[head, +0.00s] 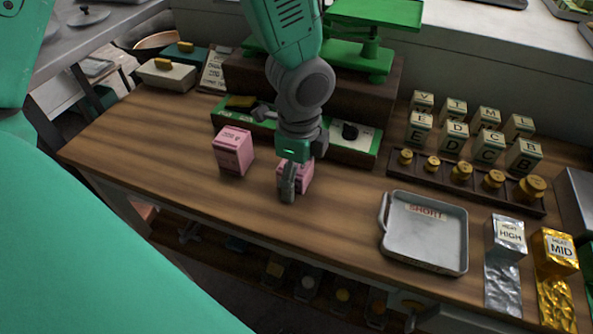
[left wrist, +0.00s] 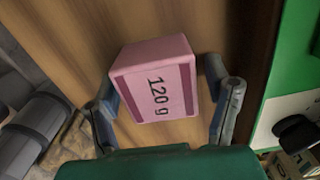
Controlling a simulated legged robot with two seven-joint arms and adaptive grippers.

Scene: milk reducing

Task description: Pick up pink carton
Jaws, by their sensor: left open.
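Two pink cartons stand on the wooden table in the head view. The left pink carton (head: 233,151) stands free. The second pink carton (head: 305,178) is partly hidden behind my left gripper (head: 288,185). In the left wrist view a pink carton (left wrist: 155,82) marked "120 g" lies between the two open fingers of my left gripper (left wrist: 163,95). The right finger is close to the carton's side, and a gap shows at the left finger. I cannot tell whether either finger touches it. My right gripper is not in view.
A grey tray (head: 427,236) labelled "SHORT" sits to the right on the table (head: 345,215). A green scale (head: 362,55) stands behind on a dark wooden block. Brass weights (head: 461,172) and lettered blocks (head: 455,136) stand at the right back.

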